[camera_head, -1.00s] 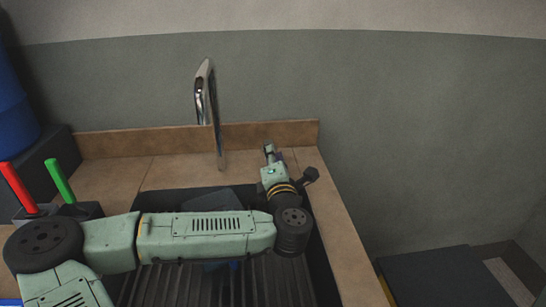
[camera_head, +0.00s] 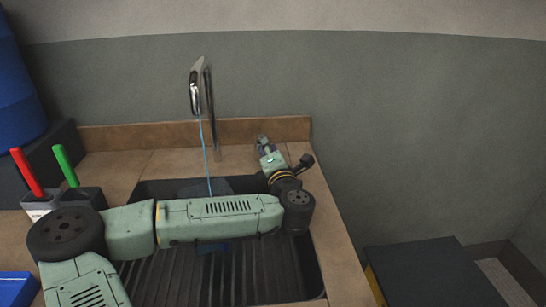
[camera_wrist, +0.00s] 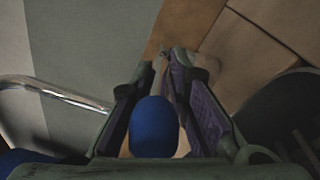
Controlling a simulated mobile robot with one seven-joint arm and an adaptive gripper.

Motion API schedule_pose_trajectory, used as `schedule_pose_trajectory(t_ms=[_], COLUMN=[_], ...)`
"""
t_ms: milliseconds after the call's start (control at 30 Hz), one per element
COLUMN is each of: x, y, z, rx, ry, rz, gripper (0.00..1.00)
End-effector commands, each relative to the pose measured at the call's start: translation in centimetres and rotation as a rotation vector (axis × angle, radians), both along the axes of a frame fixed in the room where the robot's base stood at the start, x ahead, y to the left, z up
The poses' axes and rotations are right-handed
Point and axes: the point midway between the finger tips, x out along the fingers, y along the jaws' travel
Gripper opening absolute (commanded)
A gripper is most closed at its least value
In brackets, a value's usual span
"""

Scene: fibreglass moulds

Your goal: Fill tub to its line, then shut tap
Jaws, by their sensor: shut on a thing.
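The chrome tap (camera_head: 208,95) stands behind the sink, and its spout also crosses the left of the wrist view (camera_wrist: 60,92). A thin blue stream of water (camera_head: 205,150) falls from it. My gripper (camera_head: 264,146) is right of the spout, near the back ledge. In the wrist view its purple-padded fingers (camera_wrist: 165,95) are around a rounded blue piece (camera_wrist: 154,128), which looks like the tap's handle. A dark blue-grey tub (camera_head: 228,185) seems to stand in the sink under the stream. My arm hides most of it; its line and water level are not visible.
The dark ribbed sink (camera_head: 265,270) lies in a tan tiled counter (camera_head: 335,260). A red stick (camera_head: 27,172) and a green stick (camera_head: 66,166) stand in holders at left. A blue drum (camera_head: 18,100) is behind them. A dark box (camera_head: 430,270) is at right.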

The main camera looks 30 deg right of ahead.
Motion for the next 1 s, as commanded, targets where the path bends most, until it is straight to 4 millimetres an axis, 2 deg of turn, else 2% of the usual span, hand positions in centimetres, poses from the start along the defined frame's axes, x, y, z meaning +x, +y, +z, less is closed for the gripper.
schedule_pose_trajectory(t_ms=[67,233,600,633,933,1000], x=[0.21,0.04,0.07,0.07,0.04,0.03], y=[-0.78,-1.29,-1.25,-1.25,-1.24,-1.24], z=[0.02,0.12,0.24,0.25,0.17,0.14], rx=[-0.002,-0.003,-0.003,-0.004,-0.003,-0.003], ry=[-0.005,-0.004,-0.005,-0.006,-0.003,-0.002], rz=[0.064,0.159,0.185,0.186,0.184,0.184], gripper=[0.00,0.00,0.00,0.17,0.37,0.37])
